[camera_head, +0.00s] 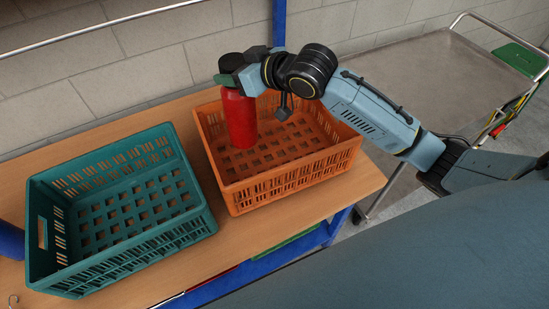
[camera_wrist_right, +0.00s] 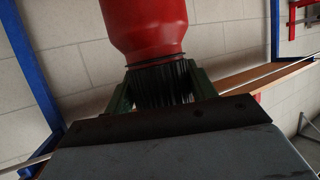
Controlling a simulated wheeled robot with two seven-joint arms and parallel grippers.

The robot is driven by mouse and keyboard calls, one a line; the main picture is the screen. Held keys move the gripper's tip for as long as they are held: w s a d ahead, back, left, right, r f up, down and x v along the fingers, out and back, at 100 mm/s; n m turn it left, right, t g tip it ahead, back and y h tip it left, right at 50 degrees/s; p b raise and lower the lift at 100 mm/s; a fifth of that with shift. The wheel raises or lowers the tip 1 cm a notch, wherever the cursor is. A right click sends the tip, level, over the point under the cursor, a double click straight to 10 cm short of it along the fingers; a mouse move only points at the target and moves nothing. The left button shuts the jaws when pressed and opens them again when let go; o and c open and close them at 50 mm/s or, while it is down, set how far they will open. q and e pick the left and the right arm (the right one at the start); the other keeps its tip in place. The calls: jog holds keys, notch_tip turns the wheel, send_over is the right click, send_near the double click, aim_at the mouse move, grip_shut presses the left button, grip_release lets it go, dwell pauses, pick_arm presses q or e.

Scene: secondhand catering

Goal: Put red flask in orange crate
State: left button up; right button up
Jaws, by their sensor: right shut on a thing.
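The red flask (camera_head: 239,119) stands about upright inside the orange crate (camera_head: 291,180), towards its left side. My right gripper (camera_head: 229,74) is shut on the flask's dark top. In the right wrist view the red flask (camera_wrist_right: 145,25) shows with its dark ribbed neck between the green fingers of my right gripper (camera_wrist_right: 160,85). The crate's slotted floor shows around the flask; I cannot tell whether the flask's base touches it. My left gripper is not in view.
A teal crate (camera_head: 122,256) stands left of the orange one on the wooden table (camera_head: 190,281), and looks empty. A blue object (camera_head: 10,240) is cut off at the left edge. A grey metal cart (camera_head: 430,75) stands to the right, and a block wall behind.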

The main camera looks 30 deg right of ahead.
aim_at(241, 111)
jog(key=shift+f+b, duration=0.35)
jog(key=shift+f, duration=0.55)
notch_tip(241, 111, down, 10)
jog(key=shift+r, duration=0.1)
jog(key=o, duration=1.6)
jog(key=shift+f+b, duration=0.25)
jog(key=shift+b, duration=0.05)
jog(key=shift+r, duration=0.25)
jog(key=v, duration=1.2)
jog(key=shift+s, duration=0.1)
